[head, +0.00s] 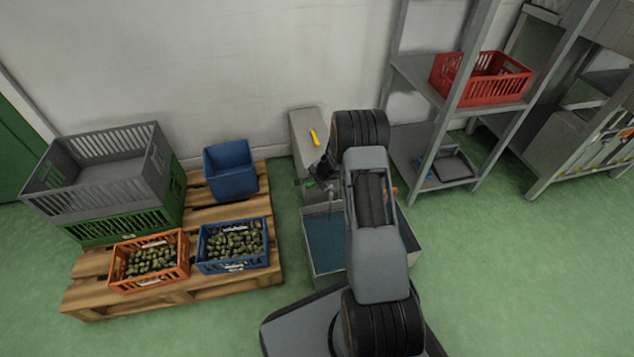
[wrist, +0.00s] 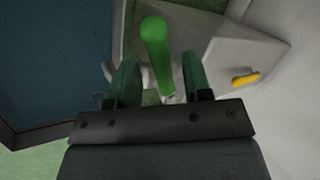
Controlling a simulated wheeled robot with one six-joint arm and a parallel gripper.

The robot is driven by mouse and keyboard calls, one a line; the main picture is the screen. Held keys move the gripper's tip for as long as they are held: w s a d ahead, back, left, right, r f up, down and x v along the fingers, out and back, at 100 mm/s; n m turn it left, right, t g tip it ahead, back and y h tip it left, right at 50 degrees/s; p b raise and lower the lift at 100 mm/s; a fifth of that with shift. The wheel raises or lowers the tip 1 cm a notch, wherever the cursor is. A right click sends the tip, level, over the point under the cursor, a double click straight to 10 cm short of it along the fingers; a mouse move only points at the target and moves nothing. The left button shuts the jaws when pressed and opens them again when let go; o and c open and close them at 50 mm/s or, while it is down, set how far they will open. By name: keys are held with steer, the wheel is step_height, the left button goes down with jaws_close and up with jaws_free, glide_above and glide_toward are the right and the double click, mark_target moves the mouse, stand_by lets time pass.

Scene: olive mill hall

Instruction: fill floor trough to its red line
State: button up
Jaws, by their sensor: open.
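The floor trough (head: 308,262) stands on the green floor, partly covered by my arm. In the wrist view the trough's blue inside (wrist: 50,60) fills the left. A green rod-like handle (wrist: 155,42) lies between the fingers of my gripper (wrist: 161,68). The gripper is open, with a gap to the right finger; contact on the left is unclear. In the head view my gripper (head: 314,182) is small, beside the grey box behind the trough. Whether water flows is unclear.
The grey box (head: 301,128) stands against the wall with a yellow handle-like piece (head: 314,137) on top. At left, a pallet (head: 88,293) bears crates and olives. At right, a metal shelf holds a red crate (head: 447,82). The floor at front right is clear.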

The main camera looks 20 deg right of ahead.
steer(key=shift+w+f, duration=0.1)
steer(key=shift+f, duration=0.15)
jaws_close()
stand_by(0.3)
